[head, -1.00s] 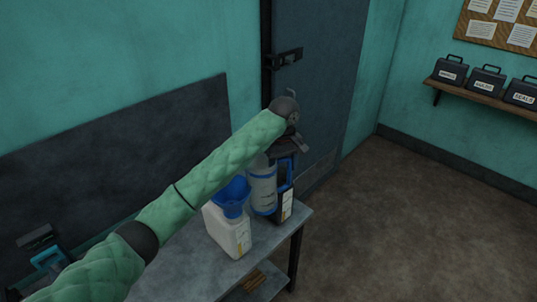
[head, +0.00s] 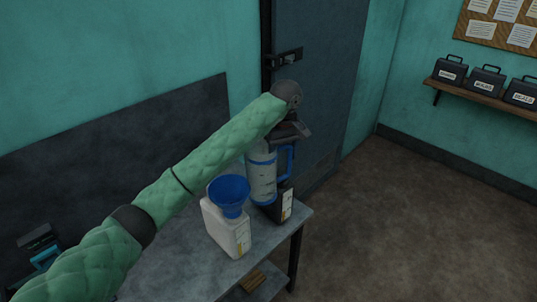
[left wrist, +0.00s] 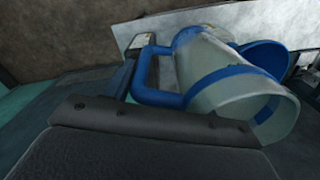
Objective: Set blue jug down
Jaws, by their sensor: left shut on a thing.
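The blue jug (head: 262,180) is a pale grey vessel with blue bands and a blue handle, roughly upright over the back right of the bench (head: 175,268). My left gripper (head: 290,132) is at its top and is shut on it. Its base overlaps the dark canister, and I cannot tell whether it touches the bench. In the left wrist view the jug (left wrist: 225,85) shows its open mouth and handle beyond a gripper finger (left wrist: 160,125); the exact grip contact is hidden. My right gripper is not in view.
A white canister (head: 226,232) with a blue funnel (head: 229,192) stands on the bench, left of the jug. A dark canister with a white label (head: 286,205) stands close by the jug. The bench front left is bare. A door (head: 320,85) is behind.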

